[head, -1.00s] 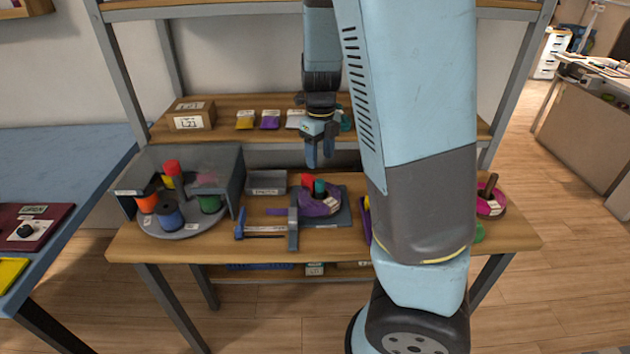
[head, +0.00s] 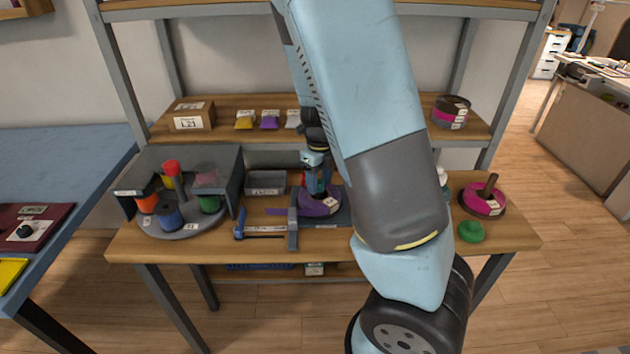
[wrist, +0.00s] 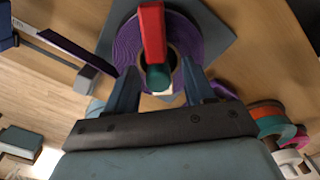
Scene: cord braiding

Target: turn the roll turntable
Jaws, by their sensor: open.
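The roll turntable (head: 160,231) is a grey disc at the left of the bench, partly under a grey hood (head: 226,176). It carries an orange roll (head: 147,201), a blue roll (head: 167,216), a green roll (head: 209,202) and a red post. My gripper (head: 314,186) is away to its right, low over a purple roll (head: 318,206). In the wrist view the open fingers (wrist: 158,85) stand either side of a red piece (wrist: 151,35) with a green end, over the purple roll (wrist: 122,45). I cannot tell whether the fingers touch anything.
A blue-handled clamp (head: 264,232) lies between the turntable and the purple roll. A grey tray (head: 266,181) stands behind. A magenta roll (head: 483,200) and a green disc (head: 471,231) sit at the right. The upper shelf holds a box (head: 191,114) and packets.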

